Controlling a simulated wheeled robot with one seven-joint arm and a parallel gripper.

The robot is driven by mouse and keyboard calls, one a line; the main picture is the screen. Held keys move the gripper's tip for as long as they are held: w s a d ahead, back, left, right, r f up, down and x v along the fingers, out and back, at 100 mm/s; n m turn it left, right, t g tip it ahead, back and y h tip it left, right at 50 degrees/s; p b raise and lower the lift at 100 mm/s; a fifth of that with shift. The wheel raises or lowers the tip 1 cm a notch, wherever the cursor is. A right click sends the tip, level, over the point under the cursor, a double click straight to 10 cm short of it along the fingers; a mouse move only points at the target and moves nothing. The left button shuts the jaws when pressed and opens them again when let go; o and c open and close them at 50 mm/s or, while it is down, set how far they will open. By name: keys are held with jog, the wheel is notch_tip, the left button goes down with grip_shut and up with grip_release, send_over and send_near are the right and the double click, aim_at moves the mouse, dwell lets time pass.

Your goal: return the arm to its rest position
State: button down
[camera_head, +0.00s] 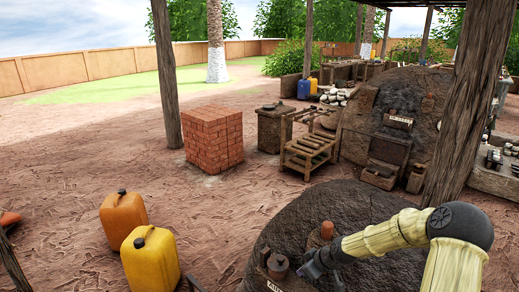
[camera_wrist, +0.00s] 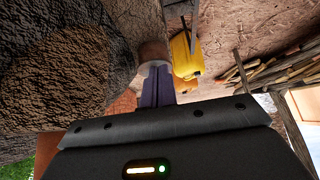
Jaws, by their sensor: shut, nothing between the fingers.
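My pale yellow arm (camera_head: 385,237) reaches in from the lower right of the head view, over the near mud kiln (camera_head: 290,225). My gripper (camera_head: 308,268) is at its end, close to the kiln's dark, rough wall. In the wrist view my gripper (camera_wrist: 158,82) has its purple-grey fingers together with nothing between them. A brown clay cylinder (camera_wrist: 152,51) shows just beyond the fingertips there. I cannot tell whether they touch it.
Small clay pieces (camera_head: 277,266) and (camera_head: 327,230) stand on the kiln beside my gripper. Yellow (camera_head: 150,262) and orange (camera_head: 122,218) jerrycans stand to the left. A brick stack (camera_head: 213,140), a wooden rack (camera_head: 308,152) and a second kiln (camera_head: 400,110) are farther back. A post (camera_head: 470,100) rises at right.

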jog(key=s+r+m+g+h+p, duration=0.2)
jog(key=s+r+m+p, duration=0.6)
jog(key=s+r, duration=1.5)
jog(key=s+h+p, duration=0.1)
jog(key=h, duration=0.1)
jog(key=shift+s+a+r+m+h, duration=0.2)
jog(key=shift+s+a+m+h, duration=0.1)
jog(key=shift+m+h, duration=0.1)
